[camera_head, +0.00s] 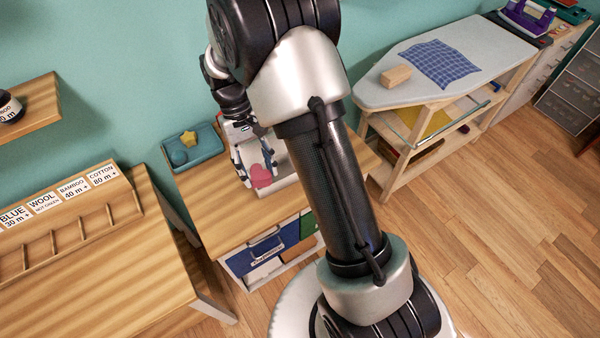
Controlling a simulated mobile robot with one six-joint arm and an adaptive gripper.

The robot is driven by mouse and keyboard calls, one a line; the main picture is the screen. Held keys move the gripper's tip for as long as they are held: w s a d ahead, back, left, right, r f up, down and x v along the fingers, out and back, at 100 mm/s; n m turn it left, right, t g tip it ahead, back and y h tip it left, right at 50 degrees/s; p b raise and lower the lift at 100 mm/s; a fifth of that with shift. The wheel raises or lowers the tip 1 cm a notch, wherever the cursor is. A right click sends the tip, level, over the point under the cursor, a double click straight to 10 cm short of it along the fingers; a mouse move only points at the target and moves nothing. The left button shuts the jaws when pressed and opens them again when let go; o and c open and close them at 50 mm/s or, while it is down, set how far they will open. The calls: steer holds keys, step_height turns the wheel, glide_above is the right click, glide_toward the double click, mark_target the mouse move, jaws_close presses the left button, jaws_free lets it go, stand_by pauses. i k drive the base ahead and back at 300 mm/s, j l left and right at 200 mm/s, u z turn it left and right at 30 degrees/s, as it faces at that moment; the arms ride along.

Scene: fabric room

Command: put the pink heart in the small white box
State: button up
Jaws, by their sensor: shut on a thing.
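The pink heart (262,178) is held at the fingertips of my gripper (258,177), above the wooden table in the middle of the picture. My gripper points down and is shut on the heart. A small white box (285,172) stands on the table right behind and beside the heart, partly hidden by my gripper and arm. In this view the heart overlaps the box; I cannot tell whether it is over, inside or in front of it.
A teal tray (205,155) with a yellow star (188,138) and a teal piece (179,157) lies left of the box. The table (225,220) is bare in front. An ironing board (465,50) stands at right, a slotted wooden desk (120,290) at left.

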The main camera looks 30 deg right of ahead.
mark_target(275, 179)
steer(key=j+z, duration=0.3)
steer(key=z, duration=0.15)
steer(key=j+z, duration=0.3)
steer(key=z, duration=0.2)
steer(key=j+z, duration=0.3)
steer(key=z, duration=0.15)
steer(key=k+j, duration=0.1)
steer(key=j, duration=0.55)
